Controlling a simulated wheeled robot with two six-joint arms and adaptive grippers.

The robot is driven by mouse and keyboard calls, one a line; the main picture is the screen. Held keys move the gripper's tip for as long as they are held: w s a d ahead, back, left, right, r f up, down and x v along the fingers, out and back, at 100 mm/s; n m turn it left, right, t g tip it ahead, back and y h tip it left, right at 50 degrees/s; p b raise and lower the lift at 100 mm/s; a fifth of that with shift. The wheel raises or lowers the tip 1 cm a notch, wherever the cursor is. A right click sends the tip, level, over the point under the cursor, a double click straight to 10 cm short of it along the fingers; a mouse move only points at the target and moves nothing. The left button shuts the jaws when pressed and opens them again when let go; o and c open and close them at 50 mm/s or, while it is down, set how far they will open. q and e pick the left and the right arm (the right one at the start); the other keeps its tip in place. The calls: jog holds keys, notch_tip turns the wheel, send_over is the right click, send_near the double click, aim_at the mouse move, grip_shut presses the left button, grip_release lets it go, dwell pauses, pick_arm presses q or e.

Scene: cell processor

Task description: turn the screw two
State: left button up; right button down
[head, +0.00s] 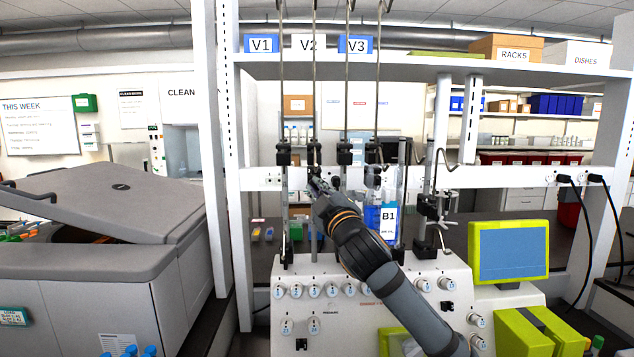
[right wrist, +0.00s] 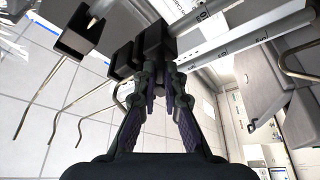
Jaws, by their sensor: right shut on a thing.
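Several upright metal rods with black screw clamps stand in a row above the white cell processor. The second clamp from the left (head: 314,146) is on the rod below the V2 label. My right gripper (head: 317,184) reaches up to the lower part of this clamp. In the right wrist view, the fingers of my right gripper (right wrist: 168,78) are closed together at a black clamp block (right wrist: 157,42). They are shut on its screw, which the fingertips mostly hide. Its turn angle cannot be seen. My left gripper is not in view.
Neighbouring clamps stand close on the left (head: 284,155) and right (head: 344,154). The processor panel (head: 350,322) with numbered knobs is below. A bag labelled B1 (head: 388,222) hangs behind my right arm. A green-framed monitor (head: 509,250) stands right, a grey lidded machine (head: 110,210) left.

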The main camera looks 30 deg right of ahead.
jog(key=shift+r+n+y+p, duration=0.1)
jog(key=shift+n+y+p, duration=0.4)
jog(key=shift+n, duration=0.6)
jog(key=c, duration=1.4)
grip_release()
jog(key=shift+c, duration=0.2)
